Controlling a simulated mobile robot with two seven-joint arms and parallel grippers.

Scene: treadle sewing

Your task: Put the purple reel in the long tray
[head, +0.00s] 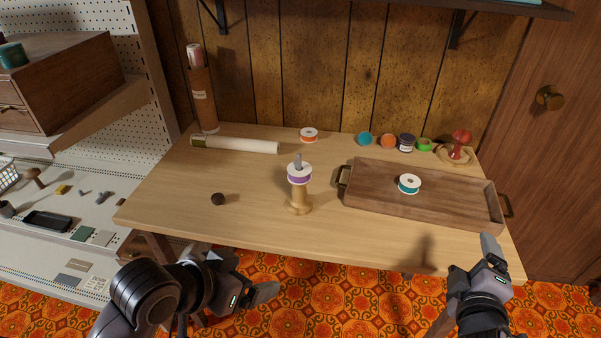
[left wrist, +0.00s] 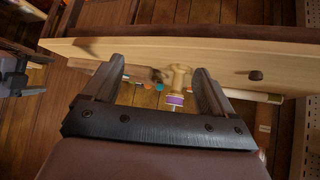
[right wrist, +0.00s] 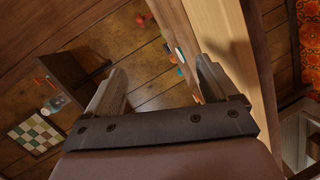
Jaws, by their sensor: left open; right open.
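The purple reel (head: 299,175) sits on top of an upright wooden spool stand (head: 299,203) near the middle of the table, with the stand's grey tip poking up through it. It also shows in the left wrist view (left wrist: 174,99), between the open fingers but well beyond them. The long tray (head: 440,212) is a wooden tray with metal handles at the right of the table. A teal reel (head: 409,184) lies in it. My left gripper (head: 240,275) is open and empty, in front of the table's front edge. My right gripper (head: 487,262) is open and empty by the front right corner.
An orange reel (head: 309,135) and a rolled cloth (head: 236,145) lie at the back. Several coloured reels stand behind the tray, beside a red pincushion-like object (head: 459,143). A small dark ball (head: 218,199) lies front left. The table's front middle is clear.

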